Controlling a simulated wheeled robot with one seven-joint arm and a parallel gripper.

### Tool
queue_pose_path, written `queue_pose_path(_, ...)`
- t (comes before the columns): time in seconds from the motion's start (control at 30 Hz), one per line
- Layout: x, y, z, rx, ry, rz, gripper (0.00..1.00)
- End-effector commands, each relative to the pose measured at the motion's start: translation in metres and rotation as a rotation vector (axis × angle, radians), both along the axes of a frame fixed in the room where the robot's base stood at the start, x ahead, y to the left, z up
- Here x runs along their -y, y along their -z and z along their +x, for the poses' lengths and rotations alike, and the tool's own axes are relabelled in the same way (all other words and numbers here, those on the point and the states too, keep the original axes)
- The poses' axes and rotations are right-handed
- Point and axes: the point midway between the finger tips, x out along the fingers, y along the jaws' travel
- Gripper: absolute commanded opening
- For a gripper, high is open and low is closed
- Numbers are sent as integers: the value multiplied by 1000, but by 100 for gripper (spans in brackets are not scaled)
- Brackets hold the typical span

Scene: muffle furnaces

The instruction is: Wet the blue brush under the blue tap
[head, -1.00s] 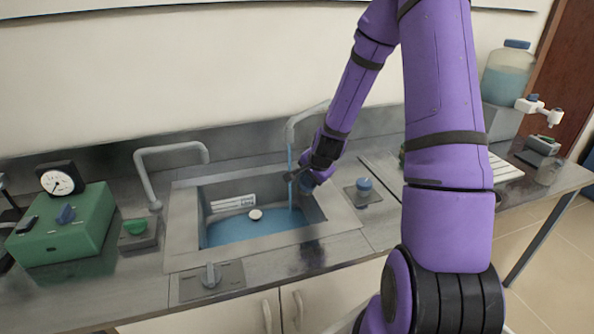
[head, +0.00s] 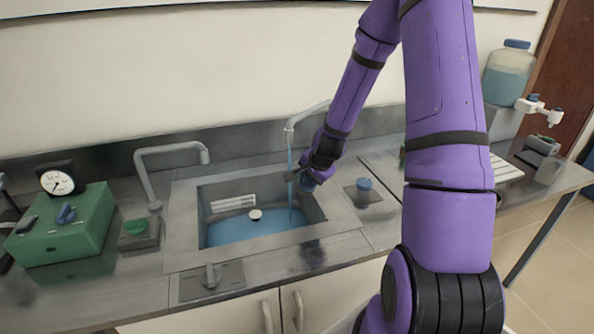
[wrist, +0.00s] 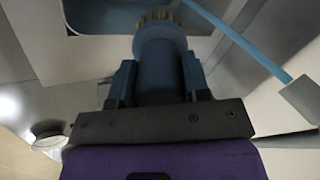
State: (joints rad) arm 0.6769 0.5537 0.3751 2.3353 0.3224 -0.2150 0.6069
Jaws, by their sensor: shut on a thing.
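My gripper (head: 300,180) is over the right part of the sink and shut on the blue brush (wrist: 158,65). In the wrist view the brush points away from the jaws, with a short tan bristle end (wrist: 157,15). The right-hand tap (head: 291,128), beside the blue knob (head: 364,184), is running. Its thin blue stream (head: 290,205) falls into the sink (head: 180,215). In the wrist view the stream (wrist: 235,40) passes right of the brush with a visible gap. In the head view the gripper overlaps the stream and mostly hides the brush.
Blue water (head: 250,229) stands in the sink with a small white round thing (head: 255,214). A second tap (head: 170,150) with a green knob (head: 135,227) is at left, not running. A green box (head: 65,230) with a dial stands further left. A jug (head: 507,75) stands back right.

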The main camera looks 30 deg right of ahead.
Motion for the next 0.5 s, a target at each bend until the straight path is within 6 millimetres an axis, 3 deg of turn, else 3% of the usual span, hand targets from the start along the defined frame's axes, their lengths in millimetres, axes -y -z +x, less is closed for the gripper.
queue_pose_path(0.5,-4,-28,-34,2,2,-1,24)
